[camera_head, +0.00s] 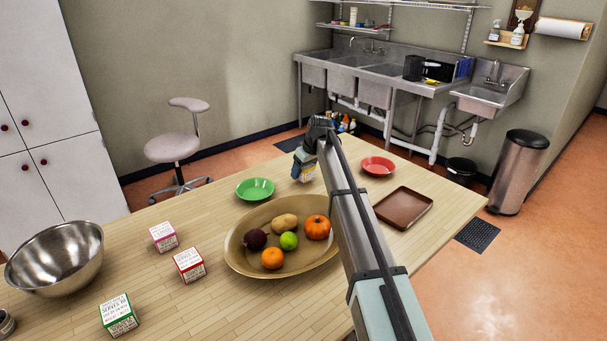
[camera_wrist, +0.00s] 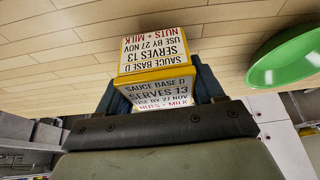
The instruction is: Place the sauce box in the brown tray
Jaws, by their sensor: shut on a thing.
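The sauce box (camera_wrist: 153,50) is white with yellow edges and reads "SAUCE BASE D". My gripper (camera_wrist: 160,88) is shut on it, one dark finger on each side. In the head view my gripper (camera_head: 304,164) is near the table's far edge, behind the oval bowl; only a small part of the sauce box (camera_head: 307,175) shows below it. I cannot tell how high the box is above the table. The brown tray (camera_head: 421,214) lies flat and empty at the right of the table, to the right of my arm.
A red plate (camera_head: 378,166) lies behind the tray, and a green bowl (camera_head: 255,189) left of my gripper. A tan oval bowl (camera_head: 236,260) holds fruit and vegetables. Pink (camera_head: 163,236), red (camera_head: 189,265) and green (camera_head: 119,316) boxes and a metal bowl (camera_head: 60,260) stand left.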

